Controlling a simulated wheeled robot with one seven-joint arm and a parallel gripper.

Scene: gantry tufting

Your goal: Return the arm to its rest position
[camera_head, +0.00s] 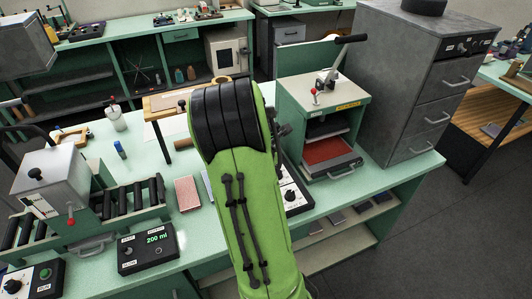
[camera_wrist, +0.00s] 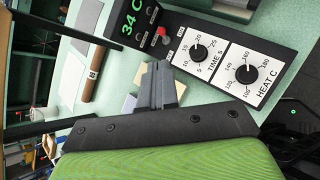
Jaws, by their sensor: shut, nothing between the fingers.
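My green arm rises from the bottom middle of the head view, bends at its black joint over the bench, and hides what lies behind it. My gripper (camera_wrist: 160,72) shows in the wrist view with its grey fingers together and nothing between them. It is near a dial panel (camera_wrist: 222,78) marked TIME S and HEAT C. I cannot tell whether it touches anything. In the head view my gripper is hidden behind the arm.
A green press (camera_head: 330,100) with a red tray stands right of my arm, beside a grey drawer cabinet (camera_head: 395,85). A 200 ml readout box (camera_head: 150,248) and a roller machine (camera_head: 60,190) stand at left. A pink block (camera_head: 187,193) lies on the green bench (camera_head: 150,170).

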